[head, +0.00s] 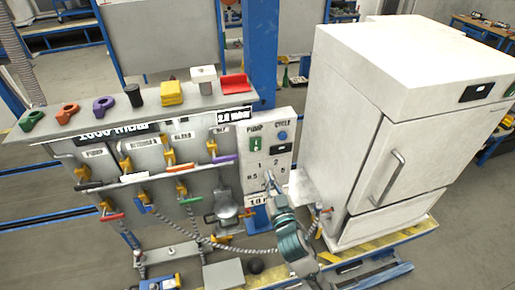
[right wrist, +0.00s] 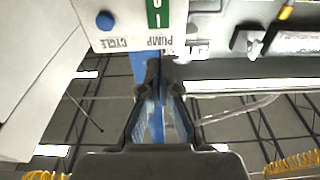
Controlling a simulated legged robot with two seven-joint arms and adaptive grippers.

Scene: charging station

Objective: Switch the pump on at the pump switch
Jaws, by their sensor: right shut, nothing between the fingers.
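The pump switch (head: 256,144) is a green rocker under the PUMP label on the grey-white control panel (head: 281,163). In the right wrist view the panel appears upside down, with the green pump switch (right wrist: 154,13) cut by the top edge. My right gripper (head: 268,178) is in front of the panel's lower part, below the switch in the head view. In the right wrist view its fingertips (right wrist: 160,66) are together with nothing between them, just below the PUMP lettering in the picture. Whether they touch the panel I cannot tell. My left gripper is not in view.
A blue CYCLE button (head: 283,135) sits right of the switch. A white cabinet (head: 349,122) stands close on the right. On the left, a grey manifold rack (head: 100,110) carries several coloured valve levers and hoses. A blue post (head: 261,50) rises behind the panel.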

